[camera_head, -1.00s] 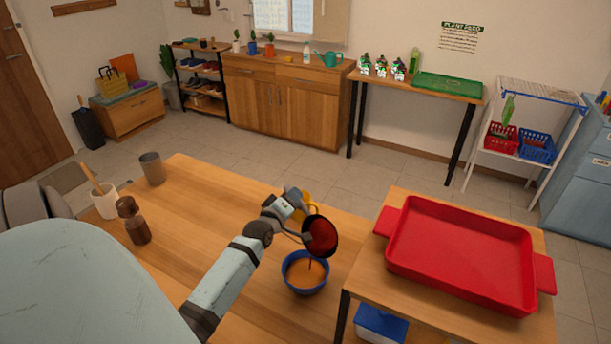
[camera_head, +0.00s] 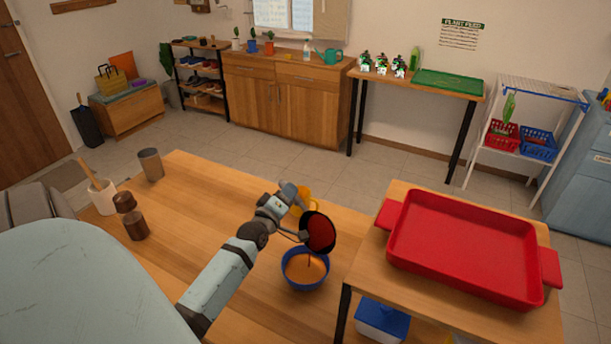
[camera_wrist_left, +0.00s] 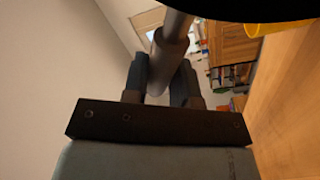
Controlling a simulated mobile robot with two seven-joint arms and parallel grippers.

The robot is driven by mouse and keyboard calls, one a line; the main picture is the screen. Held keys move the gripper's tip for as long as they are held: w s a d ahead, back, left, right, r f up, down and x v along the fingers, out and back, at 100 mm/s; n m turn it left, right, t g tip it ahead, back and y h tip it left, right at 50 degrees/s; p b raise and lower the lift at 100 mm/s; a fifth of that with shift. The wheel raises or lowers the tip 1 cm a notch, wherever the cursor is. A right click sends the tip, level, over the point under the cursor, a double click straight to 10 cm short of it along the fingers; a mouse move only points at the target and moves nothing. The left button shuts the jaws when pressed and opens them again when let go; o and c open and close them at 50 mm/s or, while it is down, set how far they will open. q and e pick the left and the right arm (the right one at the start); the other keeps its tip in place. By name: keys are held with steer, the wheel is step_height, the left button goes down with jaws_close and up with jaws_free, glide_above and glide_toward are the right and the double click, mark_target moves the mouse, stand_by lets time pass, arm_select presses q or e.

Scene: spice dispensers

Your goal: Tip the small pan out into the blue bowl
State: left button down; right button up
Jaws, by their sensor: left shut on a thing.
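The small pan (camera_head: 320,232) is dark with a red inside. It is tipped steeply on its side above the blue bowl (camera_head: 304,284). The bowl stands on the wooden table and holds orange contents. A thin dark red stream (camera_head: 309,261) shows between the pan's lower rim and the bowl. My left gripper (camera_head: 298,208) is at the pan's upper left, shut on its handle. In the left wrist view, the two fingers (camera_wrist_left: 162,82) close around the grey handle (camera_wrist_left: 168,50), and the dark pan edge shows at the top. My right gripper is not in view.
A yellow item (camera_head: 308,197) stands just behind my left gripper. A red tray (camera_head: 465,240) on a wooden stand is close to the right of the bowl. The table between is clear.

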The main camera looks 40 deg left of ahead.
arm_select(q)
steer(key=shift+s, duration=0.2)
steer(key=shift+s+t+b, duration=0.3)
steer(key=shift+b, duration=0.15)
steer(key=shift+s, duration=0.3)
steer(key=shift+s+t+b, duration=0.3)
steer(key=shift+s+b, duration=0.05)
steer(key=shift+b, duration=0.2)
steer(key=shift+s+d+y+b, duration=0.1)
steer(key=shift+s+y+b, duration=0.1)
steer(key=shift+y+b, duration=0.1)
steer(key=shift+s+r+n+t+b, duration=0.1)
steer(key=shift+s+n+t+b, duration=0.2)
steer(key=shift+s+t+b, duration=0.6)
steer(key=shift+s+y+b, duration=0.1)
steer(key=shift+y+b, duration=0.3)
steer(key=shift+b, duration=0.65)
